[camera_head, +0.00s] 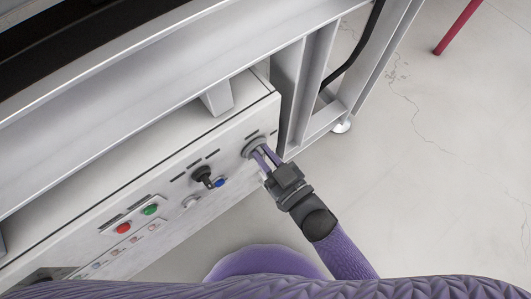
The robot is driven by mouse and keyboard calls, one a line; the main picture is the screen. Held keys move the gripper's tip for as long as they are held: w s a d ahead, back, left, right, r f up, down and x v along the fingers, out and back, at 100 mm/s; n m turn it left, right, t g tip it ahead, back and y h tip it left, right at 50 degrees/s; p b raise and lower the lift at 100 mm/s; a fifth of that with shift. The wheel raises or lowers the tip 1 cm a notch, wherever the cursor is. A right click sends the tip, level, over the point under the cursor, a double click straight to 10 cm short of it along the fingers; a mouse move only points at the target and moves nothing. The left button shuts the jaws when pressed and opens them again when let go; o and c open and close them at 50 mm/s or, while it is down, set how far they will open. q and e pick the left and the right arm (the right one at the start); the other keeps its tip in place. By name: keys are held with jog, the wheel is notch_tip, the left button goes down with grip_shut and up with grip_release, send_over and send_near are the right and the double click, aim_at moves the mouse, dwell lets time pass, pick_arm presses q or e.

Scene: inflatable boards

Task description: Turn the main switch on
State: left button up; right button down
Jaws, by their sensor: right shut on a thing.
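The main switch (250,145), a round dark-rimmed knob, is at the right end of the white control panel (165,165). My left gripper is not in view.
The panel also bears a black selector knob (203,176), a blue button (219,182), a green button (150,209) and a red button (123,227). A grey metal frame (190,65) runs above the panel. Open pale floor (440,170) lies to the right.

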dwell(0.3)
jog(key=m, duration=0.1)
jog(key=m+p, duration=0.1)
jog(key=m, duration=0.1)
jog(key=shift+w+d+m, duration=0.25)
jog(key=shift+d+m, duration=0.05)
jog(key=shift+m, duration=0.5)
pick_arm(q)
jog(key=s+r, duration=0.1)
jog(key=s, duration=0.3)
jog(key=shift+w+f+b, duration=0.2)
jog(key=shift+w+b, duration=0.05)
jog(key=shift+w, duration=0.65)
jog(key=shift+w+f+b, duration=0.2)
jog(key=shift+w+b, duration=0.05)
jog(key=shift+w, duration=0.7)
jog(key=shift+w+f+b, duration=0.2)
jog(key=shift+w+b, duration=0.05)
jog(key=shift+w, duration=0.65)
pick_arm(e)
jog(key=shift+w+d+f+m, duration=0.15)
jog(key=shift+f+m, duration=0.25)
jog(key=shift+m, duration=1.85)
jog(key=shift+w+d+f+m, duration=0.1)
jog(key=shift+d+f+m, duration=0.2)
jog(key=shift+m, duration=1.9)
jog(key=shift+w+d+f+m, duration=0.1)
jog(key=shift+f+m, duration=0.35)
jog(key=shift+m, duration=1.8)
